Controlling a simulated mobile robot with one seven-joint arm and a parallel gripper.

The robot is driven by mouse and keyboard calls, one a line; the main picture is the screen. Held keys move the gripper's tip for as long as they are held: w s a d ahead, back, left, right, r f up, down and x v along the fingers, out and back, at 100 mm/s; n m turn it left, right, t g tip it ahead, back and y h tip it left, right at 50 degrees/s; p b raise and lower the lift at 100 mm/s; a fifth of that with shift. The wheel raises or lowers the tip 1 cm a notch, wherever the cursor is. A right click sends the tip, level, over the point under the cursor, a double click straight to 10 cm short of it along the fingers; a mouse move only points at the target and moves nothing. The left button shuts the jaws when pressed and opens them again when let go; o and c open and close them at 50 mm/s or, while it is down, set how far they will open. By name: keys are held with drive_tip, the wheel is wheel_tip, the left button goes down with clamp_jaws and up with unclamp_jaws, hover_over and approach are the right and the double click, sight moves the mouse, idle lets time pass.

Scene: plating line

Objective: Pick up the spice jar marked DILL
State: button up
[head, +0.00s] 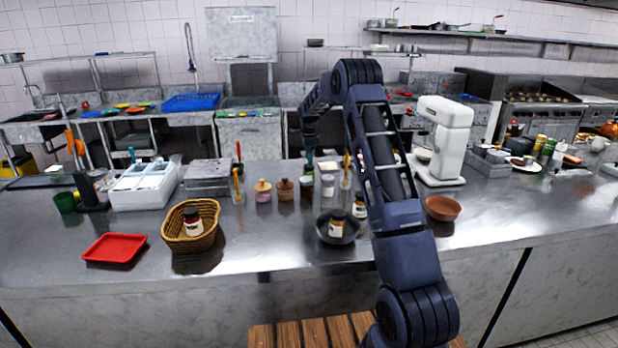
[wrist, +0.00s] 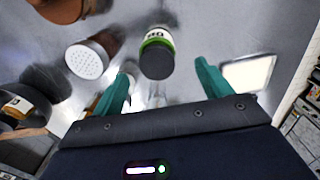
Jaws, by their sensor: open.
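In the wrist view a jar (wrist: 157,50) with a dark lid, a green band and a white label shows between and just beyond my fingertips. Its lettering is turned and partly cut off, so I cannot read it fully. My gripper (wrist: 165,68) is open, with a teal finger on either side of the jar and no visible grip on it. In the head view my gripper (head: 309,158) hangs above the back of the counter, partly hidden by my arm. Other dark-lidded labelled jars stand in the wicker basket (head: 193,224) and in the dark bowl (head: 338,226).
A metal shaker with a perforated top (wrist: 88,60) stands left of the fingers in the wrist view, and a pale square dish (wrist: 248,73) lies right. On the counter are a red tray (head: 115,248), a brown bowl (head: 444,207) and a white mixer (head: 440,140). The front counter is mostly clear.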

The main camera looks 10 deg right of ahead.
sight(309, 173)
drive_tip(key=f, duration=0.8)
drive_tip(key=shift+s+d, duration=0.1)
drive_tip(key=shift+s, duration=0.1)
drive_tip(key=c, duration=1.2)
